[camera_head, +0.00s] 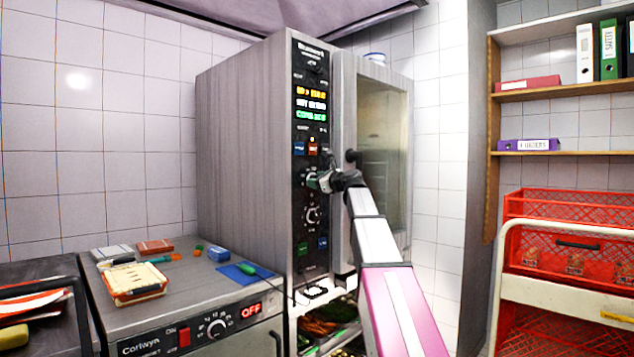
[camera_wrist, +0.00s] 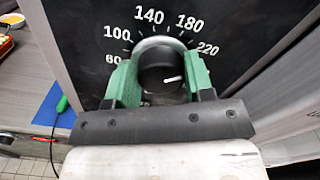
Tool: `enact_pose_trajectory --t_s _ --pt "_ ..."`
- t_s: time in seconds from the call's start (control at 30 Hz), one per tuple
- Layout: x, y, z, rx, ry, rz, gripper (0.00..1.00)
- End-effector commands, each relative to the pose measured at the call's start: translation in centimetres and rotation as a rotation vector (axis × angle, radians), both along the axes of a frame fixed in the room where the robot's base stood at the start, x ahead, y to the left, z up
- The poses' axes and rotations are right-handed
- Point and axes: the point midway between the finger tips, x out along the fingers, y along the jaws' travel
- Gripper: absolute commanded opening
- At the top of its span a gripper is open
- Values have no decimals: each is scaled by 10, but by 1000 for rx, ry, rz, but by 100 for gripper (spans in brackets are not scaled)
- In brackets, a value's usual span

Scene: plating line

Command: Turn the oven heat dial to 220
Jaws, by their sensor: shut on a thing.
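The oven (camera_head: 245,150) is a tall steel cabinet with a black control panel. The heat dial (camera_wrist: 160,60) is a dark round knob, ringed by white numbers from 60 to 220 in the wrist view. My gripper (camera_head: 318,181) reaches the upper dial on the panel. In the wrist view, the green fingers of my gripper (camera_wrist: 160,80) are closed on the knob's two sides. The knob's white pointer line points right and slightly up, towards the 220 side. I cannot tell whether it lines up exactly with the 220 mark. The dial's lower part is hidden.
A second dial (camera_head: 313,215) sits just below on the panel. The glass oven door (camera_head: 383,150) is right of the panel. A lower appliance (camera_head: 190,310) at the left bears a tray and small items. Red crates (camera_head: 560,205) stand on a cart at the right.

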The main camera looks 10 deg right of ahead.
Motion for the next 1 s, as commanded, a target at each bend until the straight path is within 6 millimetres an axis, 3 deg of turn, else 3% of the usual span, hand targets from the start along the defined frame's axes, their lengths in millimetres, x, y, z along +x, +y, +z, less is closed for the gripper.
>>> enact_pose_trajectory --t_s 0.5,0.53,0.6,1.0 --pt "-1 0 -2 14 14 0 24" --pt "-1 0 -2 14 14 0 51" --pt "-1 0 -2 14 14 0 73" --pt "-7 -5 -1 16 12 -1 73"
